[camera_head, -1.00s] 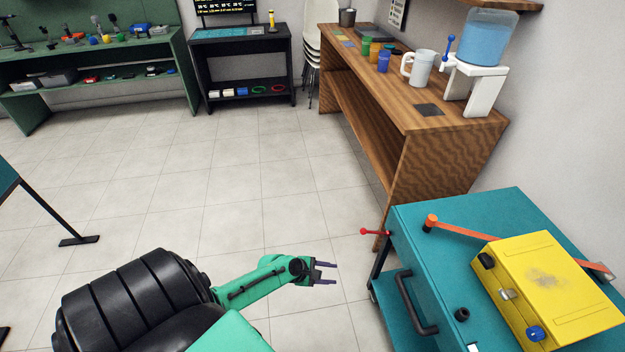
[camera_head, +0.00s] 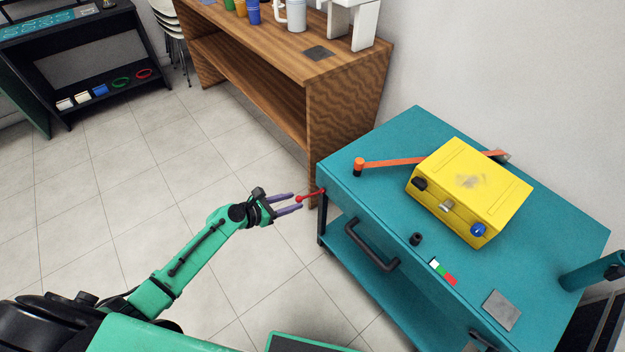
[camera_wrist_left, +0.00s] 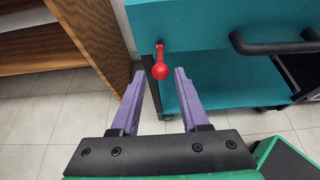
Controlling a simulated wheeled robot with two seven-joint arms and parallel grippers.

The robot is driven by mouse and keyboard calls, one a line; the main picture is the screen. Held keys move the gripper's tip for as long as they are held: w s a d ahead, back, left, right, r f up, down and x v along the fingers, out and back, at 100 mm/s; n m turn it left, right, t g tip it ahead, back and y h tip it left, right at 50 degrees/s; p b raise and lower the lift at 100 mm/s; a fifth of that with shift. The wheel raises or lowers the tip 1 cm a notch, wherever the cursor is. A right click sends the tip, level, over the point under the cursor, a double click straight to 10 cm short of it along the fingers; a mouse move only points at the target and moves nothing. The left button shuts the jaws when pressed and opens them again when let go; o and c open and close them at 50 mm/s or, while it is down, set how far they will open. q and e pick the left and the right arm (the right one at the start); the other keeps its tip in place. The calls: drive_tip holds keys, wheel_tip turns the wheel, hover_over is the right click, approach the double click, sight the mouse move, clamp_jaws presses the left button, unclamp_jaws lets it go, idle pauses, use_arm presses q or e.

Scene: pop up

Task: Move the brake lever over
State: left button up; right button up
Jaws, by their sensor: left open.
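The brake lever (camera_head: 312,195) is a short red rod with a red ball knob at its end. It sticks out from the left corner of a teal cart (camera_head: 395,128), just below the top. In the left wrist view the red knob (camera_wrist_left: 161,71) shows ahead, between the lines of the two fingers and just beyond their tips. My left gripper (camera_head: 297,203) is open, with purple fingers pointing at the knob. Its fingertips (camera_wrist_left: 159,73) also show in the left wrist view, with nothing held between them. In the head view the knob appears at or near the fingertips; contact cannot be told.
A yellow box (camera_head: 470,190) and an orange bar (camera_head: 390,162) lie on the cart top. A black handle (camera_head: 372,246) juts from the cart's front side. A wooden desk (camera_head: 345,105) stands behind the cart's left end. The tiled floor (camera_head: 130,180) at left is clear.

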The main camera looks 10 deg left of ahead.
sight(299, 197)
use_arm(q)
drive_tip(key=shift+b+x, duration=0.4)
drive_tip(key=shift+x, duration=0.45)
drive_tip(key=c, duration=0.3)
clamp_jaws()
drive_tip(key=r+p, duration=0.2)
drive_tip(key=w+p, duration=0.1)
drive_tip(key=shift+d+r+p, duration=0.3)
drive_tip(key=shift+d+r, duration=0.1)
drive_tip(key=shift+w+d, duration=0.1)
drive_tip(key=shift+w, duration=0.05)
use_arm(e)
wheel_tip(299, 197, up, 2)
drive_tip(key=shift+w+a, duration=0.15)
use_arm(q)
drive_tip(key=shift+r, duration=0.1)
use_arm(e)
drive_tip(key=shift+r, duration=0.15)
